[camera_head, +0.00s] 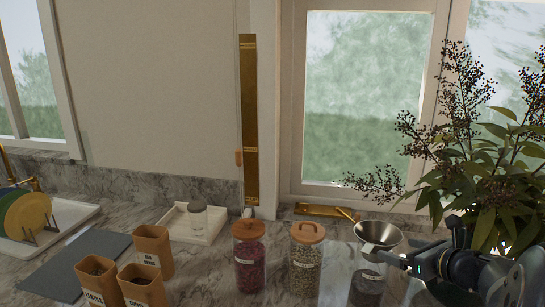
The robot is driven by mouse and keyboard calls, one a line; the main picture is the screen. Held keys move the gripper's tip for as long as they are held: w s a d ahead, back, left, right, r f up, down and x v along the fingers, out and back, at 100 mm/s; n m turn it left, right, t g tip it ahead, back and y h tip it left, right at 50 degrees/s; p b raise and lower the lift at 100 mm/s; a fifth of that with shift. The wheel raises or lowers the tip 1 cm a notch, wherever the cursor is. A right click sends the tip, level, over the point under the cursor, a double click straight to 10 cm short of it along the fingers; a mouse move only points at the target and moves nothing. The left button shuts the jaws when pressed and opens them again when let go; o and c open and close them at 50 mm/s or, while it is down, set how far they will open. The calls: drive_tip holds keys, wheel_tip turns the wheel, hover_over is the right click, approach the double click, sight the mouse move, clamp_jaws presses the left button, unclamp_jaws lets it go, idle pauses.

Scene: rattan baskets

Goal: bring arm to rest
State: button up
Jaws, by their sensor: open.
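My gripper (396,256) is at the lower right, reaching in from the right edge with its dark arm behind it. Its jaws are open and lie beside a metal funnel (378,232). The funnel sits on a clear glass jar (367,285) with dark contents. I cannot tell whether the jaws touch the funnel or jar.
Jars with red (250,268) and pale green (305,268) contents stand left of the funnel. Several brown containers (152,250), a grey board (80,262), a white tray (192,224) and a dish rack (40,240) stand further left. A leafy plant (490,190) rises behind my arm.

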sight(392, 247)
drive_tip(key=p+x, duration=0.1)
drive_tip(key=x, duration=0.5)
drive_tip(key=shift+w+a+f, duration=0.1)
drive_tip(key=shift+w+a, duration=0.1)
drive_tip(key=shift+w, duration=0.05)
